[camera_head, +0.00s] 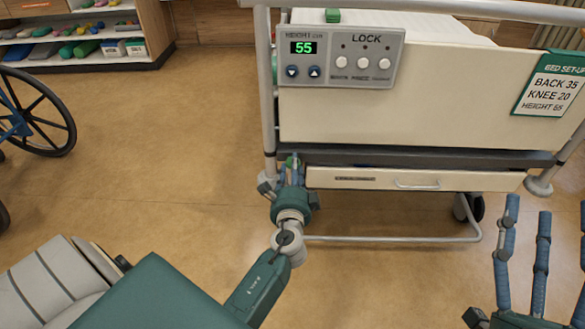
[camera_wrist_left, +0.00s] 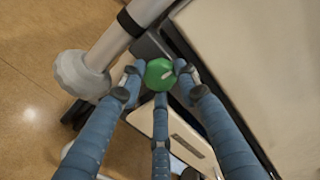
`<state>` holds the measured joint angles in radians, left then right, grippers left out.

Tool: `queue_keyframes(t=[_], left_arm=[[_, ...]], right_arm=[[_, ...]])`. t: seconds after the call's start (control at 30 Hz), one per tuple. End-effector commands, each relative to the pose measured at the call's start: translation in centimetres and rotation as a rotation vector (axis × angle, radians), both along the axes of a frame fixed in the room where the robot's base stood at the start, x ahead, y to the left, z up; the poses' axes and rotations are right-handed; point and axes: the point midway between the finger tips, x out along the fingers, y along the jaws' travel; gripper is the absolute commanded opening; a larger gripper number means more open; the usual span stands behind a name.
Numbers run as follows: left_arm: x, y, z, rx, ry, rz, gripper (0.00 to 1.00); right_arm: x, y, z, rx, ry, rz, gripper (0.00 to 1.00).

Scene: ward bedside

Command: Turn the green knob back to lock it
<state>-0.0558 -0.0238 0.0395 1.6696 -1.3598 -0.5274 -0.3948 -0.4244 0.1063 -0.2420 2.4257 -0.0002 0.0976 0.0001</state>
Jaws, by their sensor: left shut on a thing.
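The green knob (camera_wrist_left: 157,72) is round, with a pale mark on its right part. It sits at the bed's corner, beside the end post. My left gripper (camera_head: 292,165) has its blue fingers closed around the knob; in the left wrist view the fingertips (camera_wrist_left: 158,82) touch it from the left, right and below. In the head view the knob is mostly hidden by these fingers. My right gripper (camera_head: 543,213) is at the lower right with its fingers spread, empty, over the floor.
A drawer (camera_head: 470,181) lies below. A set-up card (camera_head: 549,92) hangs right. A wheelchair wheel (camera_head: 40,112) stands left; floor between is clear.

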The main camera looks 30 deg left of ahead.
Motion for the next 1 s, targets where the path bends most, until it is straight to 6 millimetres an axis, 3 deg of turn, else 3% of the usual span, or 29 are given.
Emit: queue_keyframes(t=[0.13,0.17,0.23,0.67,1.0], left_arm=[[0.4,-0.5,0.4,0.002,-0.008,-0.014,0.06],[0.4,-0.5,0.4,0.002,-0.008,-0.015,0.36],[0.4,-0.5,0.4,0.001,-0.007,-0.014,0.50],[-0.8,-0.8,0.0,-0.001,-0.001,-0.007,0.51],[-6.6,-4.5,0.6,-0.002,0.000,-0.010,0.51]], right_arm=[[0.0,0.0,0.0,0.000,0.000,0.000,0.60],[0.0,0.0,0.0,0.000,0.000,0.000,0.60],[0.0,0.0,0.0,0.000,0.000,0.000,0.60],[0.0,0.0,0.1,0.000,-0.003,-0.001,0.60],[0.0,0.0,0.1,0.001,-0.002,0.000,0.60]])
